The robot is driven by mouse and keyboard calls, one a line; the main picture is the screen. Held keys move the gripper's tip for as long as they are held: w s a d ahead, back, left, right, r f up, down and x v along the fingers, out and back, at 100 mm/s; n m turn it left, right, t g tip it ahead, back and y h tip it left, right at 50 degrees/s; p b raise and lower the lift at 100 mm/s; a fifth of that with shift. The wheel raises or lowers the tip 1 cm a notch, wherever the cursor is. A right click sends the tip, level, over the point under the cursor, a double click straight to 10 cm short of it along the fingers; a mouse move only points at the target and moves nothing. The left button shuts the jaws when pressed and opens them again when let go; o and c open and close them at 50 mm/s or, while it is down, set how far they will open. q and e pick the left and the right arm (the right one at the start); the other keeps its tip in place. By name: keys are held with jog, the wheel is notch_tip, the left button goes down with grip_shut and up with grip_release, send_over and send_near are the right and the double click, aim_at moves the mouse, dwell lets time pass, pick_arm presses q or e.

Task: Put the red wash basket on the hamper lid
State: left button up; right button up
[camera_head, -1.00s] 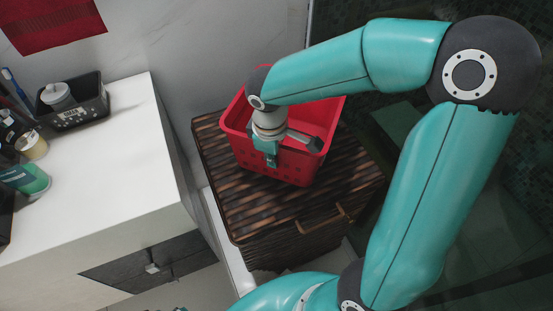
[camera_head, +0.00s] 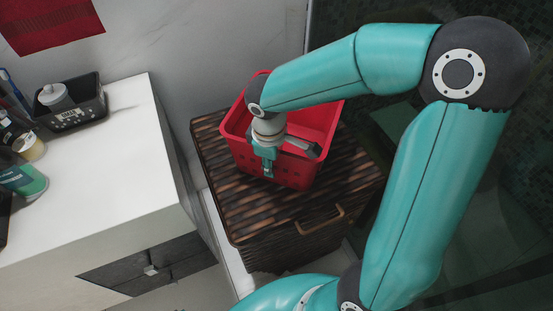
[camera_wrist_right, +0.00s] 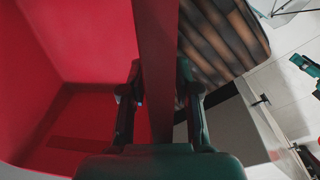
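The red wash basket (camera_head: 318,118) is over the dark woven hamper lid (camera_head: 235,205), inside the lid's outline in the head view. Its base looks to be on or very close to the lid; any small gap is hidden. My right gripper (camera_head: 267,172) is at the basket's near wall, pointing down. In the right wrist view the basket wall (camera_wrist_right: 157,60) runs between its two fingers (camera_wrist_right: 159,105), which look closed on it. Teal and black parts at the right edge of the wrist view look like my left gripper (camera_wrist_right: 306,68); its fingers are unclear.
A white counter (camera_head: 100,170) stands left of the hamper, with a dark tray (camera_head: 78,118) and bottles on it. A brown handle (camera_head: 322,220) is on the hamper's front. A glass panel is on the right, and a red towel (camera_head: 50,22) hangs at the back.

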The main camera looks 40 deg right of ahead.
jog(key=r+p, duration=0.1)
jog(key=r, duration=0.3)
jog(key=r+p, duration=0.1)
jog(key=r, duration=0.3)
jog(key=a+r, duration=0.1)
jog(key=r, duration=0.3)
jog(key=shift+s+r+p, duration=0.1)
jog(key=shift+s+p, duration=0.15)
jog(key=shift+p, duration=0.15)
